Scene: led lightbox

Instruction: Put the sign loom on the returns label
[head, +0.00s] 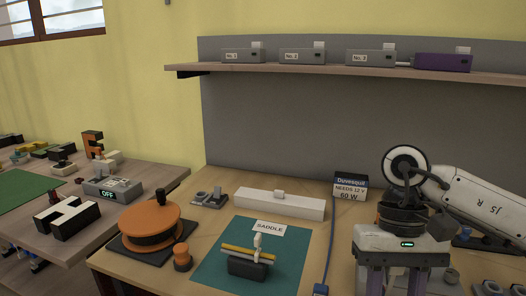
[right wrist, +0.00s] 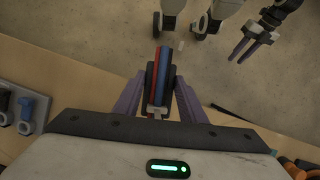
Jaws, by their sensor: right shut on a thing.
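My right gripper (right wrist: 158,95) is shut on a bundle with red and blue strands and black sides (right wrist: 160,75), apparently the sign loom. The bundle sticks out past the fingertips, above the floor at the table's edge. In the head view the right gripper (head: 397,280) points down at the lower right. Its fingertips and the loom are cut off there. My left gripper (right wrist: 242,47) shows small at the top right of the right wrist view, its two fingers apart and empty. I cannot make out a label reading returns; the readable one says SADDLE (head: 269,228).
A teal mat (head: 210,262) holds a stand with yellow and white bars (head: 248,258). An orange turntable (head: 150,222), a long white box (head: 279,204) and a Duvesquil box (head: 351,187) stand around it. Numbered grey boxes (head: 303,56) sit on the shelf (head: 300,68).

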